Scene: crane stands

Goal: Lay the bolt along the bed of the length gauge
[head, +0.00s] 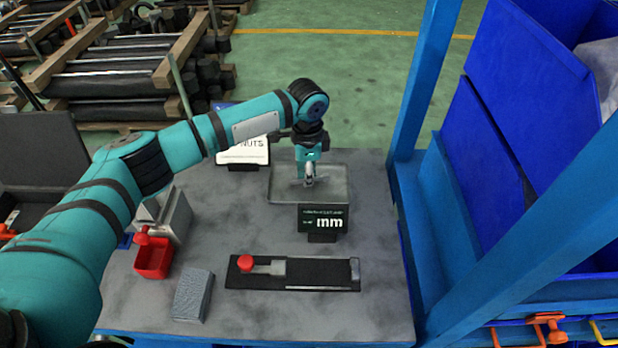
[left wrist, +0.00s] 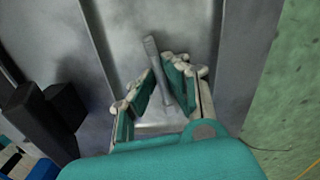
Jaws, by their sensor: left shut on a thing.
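The bolt (left wrist: 152,52) is a thin grey rod between the fingers of my left gripper (left wrist: 165,85) in the left wrist view. In the head view my left gripper (head: 309,180) points down into a shallow grey tray (head: 338,195), shut on the bolt, which is hard to make out there. I cannot tell whether the bolt touches the tray floor. The length gauge (head: 318,272) lies nearer on the table, a long black bed with a red knob at its left and a grey block at its right end. Its bed looks empty. My right gripper is not in view.
A dark display marked mm (head: 323,220) stands between tray and gauge. A NUTS sign (head: 243,152) stands behind. A red bin (head: 153,259) and a grey block (head: 192,295) lie left of the gauge. A blue frame post (head: 424,80) rises at the right.

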